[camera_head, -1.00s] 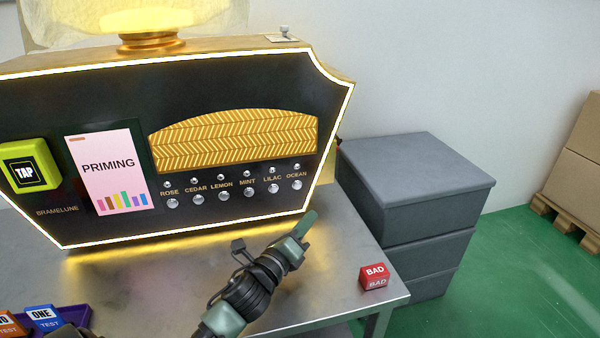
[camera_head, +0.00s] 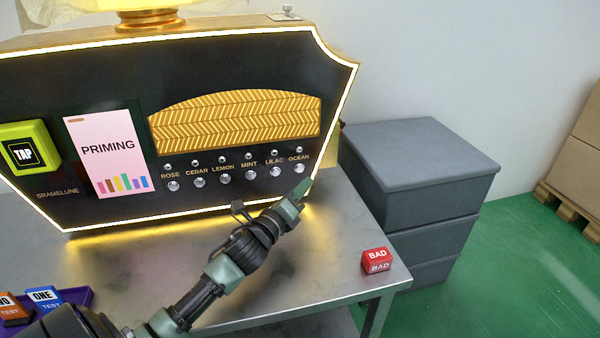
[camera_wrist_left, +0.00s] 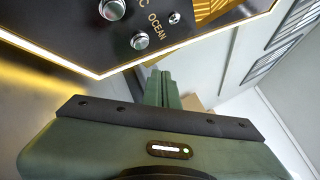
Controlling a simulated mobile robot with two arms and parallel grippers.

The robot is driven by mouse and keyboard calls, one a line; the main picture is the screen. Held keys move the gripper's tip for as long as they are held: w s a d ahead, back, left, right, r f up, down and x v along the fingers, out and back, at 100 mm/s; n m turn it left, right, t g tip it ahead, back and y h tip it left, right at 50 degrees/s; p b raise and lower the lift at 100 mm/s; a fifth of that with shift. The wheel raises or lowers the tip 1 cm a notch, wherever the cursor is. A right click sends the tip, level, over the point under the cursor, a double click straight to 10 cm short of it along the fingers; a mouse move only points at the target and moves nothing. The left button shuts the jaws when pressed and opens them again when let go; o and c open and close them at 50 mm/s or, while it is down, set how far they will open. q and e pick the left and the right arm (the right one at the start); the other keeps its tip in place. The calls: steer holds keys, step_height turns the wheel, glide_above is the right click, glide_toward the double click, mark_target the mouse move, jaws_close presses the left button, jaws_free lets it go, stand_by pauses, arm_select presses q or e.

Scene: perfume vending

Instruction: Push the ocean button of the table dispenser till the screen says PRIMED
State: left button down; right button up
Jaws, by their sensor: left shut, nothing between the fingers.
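The table dispenser (camera_head: 235,205) is a black panel with a glowing rim, standing on the metal table. Its screen (camera_head: 108,160) reads PRIMING above several coloured bars. The ocean button (camera_head: 299,168) is the rightmost silver button in the row; it also shows in the left wrist view (camera_wrist_left: 139,40). My left gripper (camera_head: 304,187) is shut and empty, its tip just below the ocean button in the head view. In the left wrist view its fingers (camera_wrist_left: 160,78) point past the panel's lower edge, apart from the button in the picture. Whether it touches the panel is unclear. My right gripper is not in view.
A red BAD block (camera_head: 376,260) sits near the table's right edge. A purple tray (camera_head: 75,298) with TEST boxes is at the lower left. The lilac button (camera_head: 275,171) is close to the left of ocean. A grey drawer cabinet (camera_head: 420,155) stands right of the table.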

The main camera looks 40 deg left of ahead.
mark_target(300, 168)
arm_select(q)
steer(key=shift+w+a, duration=1)
steer(key=shift+a, duration=0.15)
stand_by(1.3)
steer(key=shift+w+a, duration=0.25)
steer(key=shift+a, duration=0.1)
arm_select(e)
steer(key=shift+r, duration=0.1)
arm_select(q)
steer(key=shift+w+a+r, duration=0.1)
steer(key=shift+w+a, duration=0.2)
stand_by(0.6)
steer(key=shift+s+d, duration=0.1)
steer(key=shift+s+d+p, duration=0.5)
steer(key=shift+d, duration=0.05)
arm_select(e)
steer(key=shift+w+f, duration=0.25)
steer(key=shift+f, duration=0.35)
arm_select(q)
steer(key=shift+d, duration=0.1)
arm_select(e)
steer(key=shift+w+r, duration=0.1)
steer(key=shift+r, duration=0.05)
